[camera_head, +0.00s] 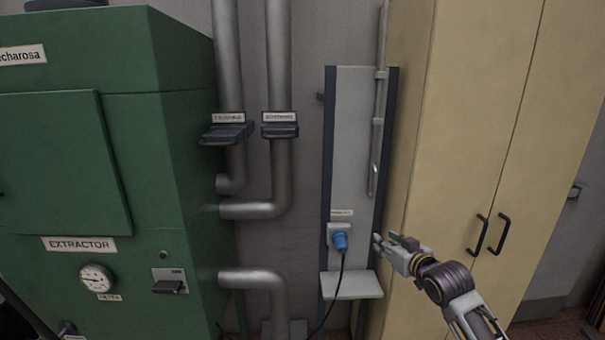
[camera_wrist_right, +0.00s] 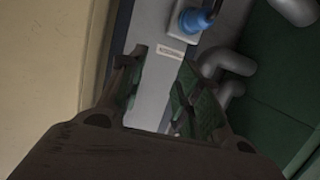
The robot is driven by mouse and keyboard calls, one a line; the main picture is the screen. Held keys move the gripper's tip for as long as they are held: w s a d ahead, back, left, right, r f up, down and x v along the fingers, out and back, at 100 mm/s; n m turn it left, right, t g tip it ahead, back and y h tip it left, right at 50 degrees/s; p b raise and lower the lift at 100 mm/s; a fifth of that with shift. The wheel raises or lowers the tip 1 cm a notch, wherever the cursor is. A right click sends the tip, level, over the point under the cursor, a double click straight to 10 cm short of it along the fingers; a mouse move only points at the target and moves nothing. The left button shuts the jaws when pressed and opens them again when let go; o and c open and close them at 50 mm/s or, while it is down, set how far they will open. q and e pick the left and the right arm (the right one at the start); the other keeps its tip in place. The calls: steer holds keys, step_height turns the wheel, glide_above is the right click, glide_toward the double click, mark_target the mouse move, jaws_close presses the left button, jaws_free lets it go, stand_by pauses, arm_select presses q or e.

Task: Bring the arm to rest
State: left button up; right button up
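My right gripper (camera_head: 386,247) is in front of the right edge of the grey wall panel (camera_head: 348,140), next to the blue plug (camera_head: 340,241). In the right wrist view its two fingers (camera_wrist_right: 160,95) are spread apart with nothing between them but the panel behind. The blue plug also shows in the right wrist view (camera_wrist_right: 195,20), beyond the fingertips and apart from them. It sits in a socket on the panel, with a black cable hanging from it. My left gripper is not in view.
A green extractor cabinet (camera_head: 60,180) with a gauge stands at the left. Grey pipes (camera_head: 279,180) with two dark handles run beside it. A cream cupboard (camera_head: 460,130) with black handles is close to my right arm. A small ledge (camera_head: 352,286) juts out below the plug.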

steer(key=s+a+f+g+h, duration=0.1)
steer(key=s+a+f+g, duration=0.15)
steer(key=s+f, duration=0.7)
steer(key=s+f+g+h, duration=0.1)
steer(key=s+f+g, duration=0.3)
steer(key=s, duration=0.5)
steer(key=s+f+g, duration=0.2)
steer(key=s+f, duration=0.4)
steer(key=s, duration=0.2)
steer(key=s+f+g+h, duration=0.1)
steer(key=s+f+g, duration=0.2)
steer(key=s+f, duration=0.65)
steer(key=f, duration=1.4)
steer(key=s+f, duration=0.2)
steer(key=f, duration=1.4)
steer(key=s+d+f+g, duration=0.1)
steer(key=s+d+f, duration=0.1)
steer(key=s+f, duration=0.7)
steer(key=s+d+f+g, duration=0.1)
steer(key=s+d+f, duration=0.1)
steer(key=s+f, duration=0.8)
steer(key=s, duration=0.2)
steer(key=shift+s+d, duration=0.15)
steer(key=shift+s, duration=0.25)
